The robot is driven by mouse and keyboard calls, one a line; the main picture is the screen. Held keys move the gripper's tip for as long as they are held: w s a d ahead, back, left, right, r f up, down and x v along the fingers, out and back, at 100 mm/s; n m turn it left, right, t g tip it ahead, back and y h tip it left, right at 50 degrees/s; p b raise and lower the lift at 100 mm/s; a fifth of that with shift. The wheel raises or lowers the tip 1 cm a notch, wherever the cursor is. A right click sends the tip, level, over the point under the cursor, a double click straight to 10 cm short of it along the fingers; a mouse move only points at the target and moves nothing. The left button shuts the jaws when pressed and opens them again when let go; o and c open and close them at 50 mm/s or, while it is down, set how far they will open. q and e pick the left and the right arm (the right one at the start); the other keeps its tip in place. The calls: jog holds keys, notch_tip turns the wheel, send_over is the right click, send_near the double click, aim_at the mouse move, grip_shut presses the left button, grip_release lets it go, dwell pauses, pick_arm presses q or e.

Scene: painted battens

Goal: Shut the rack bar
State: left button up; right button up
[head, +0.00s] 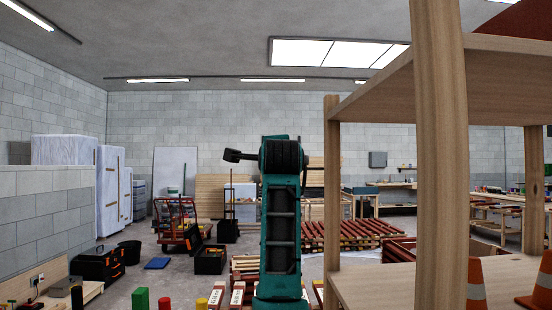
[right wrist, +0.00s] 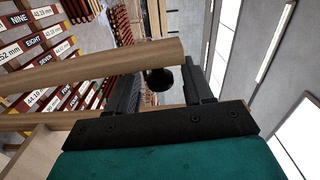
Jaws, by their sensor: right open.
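In the right wrist view my right gripper (right wrist: 165,66) is open, with its dark fingers spread above the teal palm. A brown wooden bar (right wrist: 90,72) comes in from the left and ends in front of the fingers. A round black knob (right wrist: 158,79) shows between the fingers beside the bar's end. I cannot tell whether anything touches it, or for certain that this is the rack bar. In the head view a teal and black arm of mine rises in the middle; its fingertips are not clear there. My left gripper cannot be made out.
A wooden shelf unit (head: 440,150) fills the right side, close by, with orange cones (head: 477,285) on it. Labelled red battens (right wrist: 45,65) lie in rows in the right wrist view. A pallet stack (head: 350,233) and toolboxes (head: 98,263) stand farther back.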

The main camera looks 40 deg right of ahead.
jog(key=shift+w+d, duration=0.2)
grip_shut()
dwell(0.5)
